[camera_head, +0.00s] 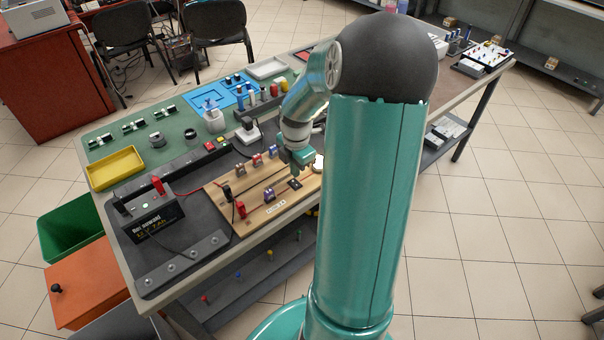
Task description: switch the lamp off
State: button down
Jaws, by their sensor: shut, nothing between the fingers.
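A wooden circuit board (258,221) with small components and a label lies on the dark mat near the bench's front edge. My gripper (298,174) is shut and empty, pointing down over the board's right part. A small black part (295,184), perhaps a switch, sits just below the fingertips. I cannot tell whether they touch it. A pale round thing (319,163), perhaps the lamp, shows at the board's right end, partly hidden by my arm. Red and black plugs (240,209) stand at the board's left end.
A black battery (152,222) with a red terminal stands left of the board. A yellow tray (115,168) and several bottles (262,92) are farther back. A green bin (72,222) and an orange cabinet (88,285) stand left of the bench. My arm hides the bench's middle right.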

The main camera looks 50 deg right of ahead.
aim_at(298, 185)
notch_tip(298, 185, up, 10)
jog(key=shift+s+r, duration=0.2)
jog(key=shift+s, duration=0.05)
jog(key=shift+s, duration=0.2)
dwell(0.3)
